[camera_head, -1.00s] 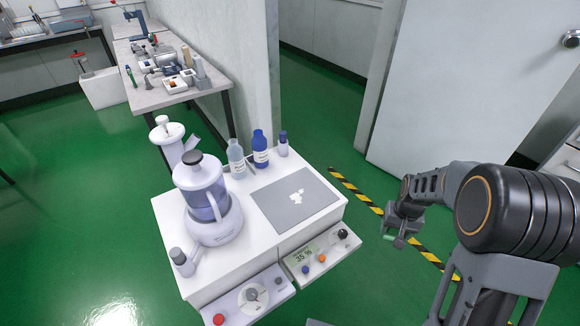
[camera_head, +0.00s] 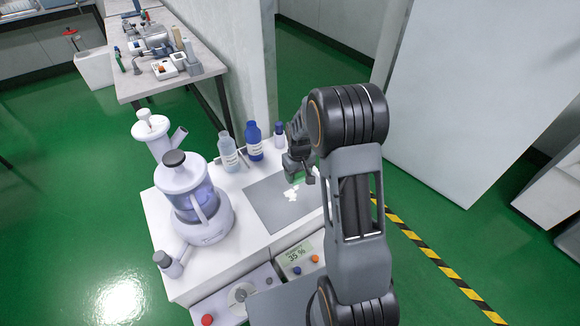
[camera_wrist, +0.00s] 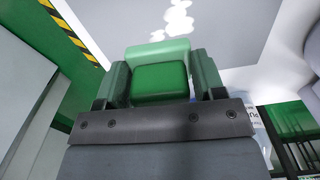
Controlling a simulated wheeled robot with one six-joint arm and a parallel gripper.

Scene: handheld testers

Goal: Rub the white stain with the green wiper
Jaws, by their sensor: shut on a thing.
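The white stain (camera_head: 291,194) is a set of irregular patches on the grey plate (camera_head: 262,208) on top of the white cabinet. It also shows in the wrist view (camera_wrist: 178,18), beyond the wiper. My gripper (camera_head: 297,172) is over the far right part of the plate, close to the stain. In the wrist view it is shut on the green wiper (camera_wrist: 159,78), which sits between its two fingers. In the head view only a little green of the wiper shows under the gripper. I cannot tell whether the wiper touches the plate.
A white machine with a clear bowl (camera_head: 200,205) stands on the cabinet's left. A clear bottle (camera_head: 229,152), a blue bottle (camera_head: 254,142) and a small blue-capped bottle (camera_head: 279,136) stand behind the plate, close to my gripper. A control panel with knobs (camera_head: 300,258) is at the front.

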